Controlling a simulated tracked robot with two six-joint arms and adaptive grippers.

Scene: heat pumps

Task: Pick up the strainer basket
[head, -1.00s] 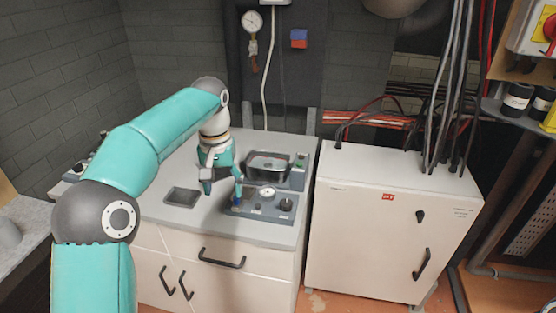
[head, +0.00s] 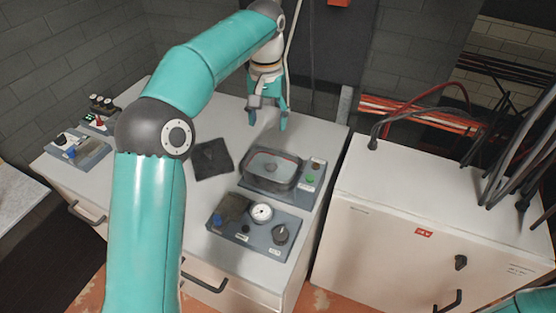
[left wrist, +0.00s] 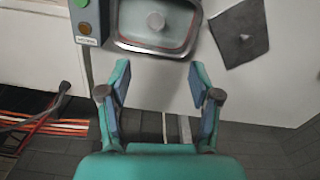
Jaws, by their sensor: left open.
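My left gripper (head: 267,116) is open and empty over the back of the worktop, behind the metal basin (head: 272,170). In the left wrist view the open fingers (left wrist: 160,80) point toward the basin (left wrist: 125,40), with nothing between them. A small dark brownish block-like thing (head: 235,207) sits on the gauge panel in front of the basin; it may be the strainer basket, but I cannot tell.
The gauge panel (head: 253,228) has a dial and a black knob. A dark square plate (head: 212,158) lies left of the basin. A button box (head: 311,180) stands at its right. A white cabinet (head: 400,200) with cables above is farther right.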

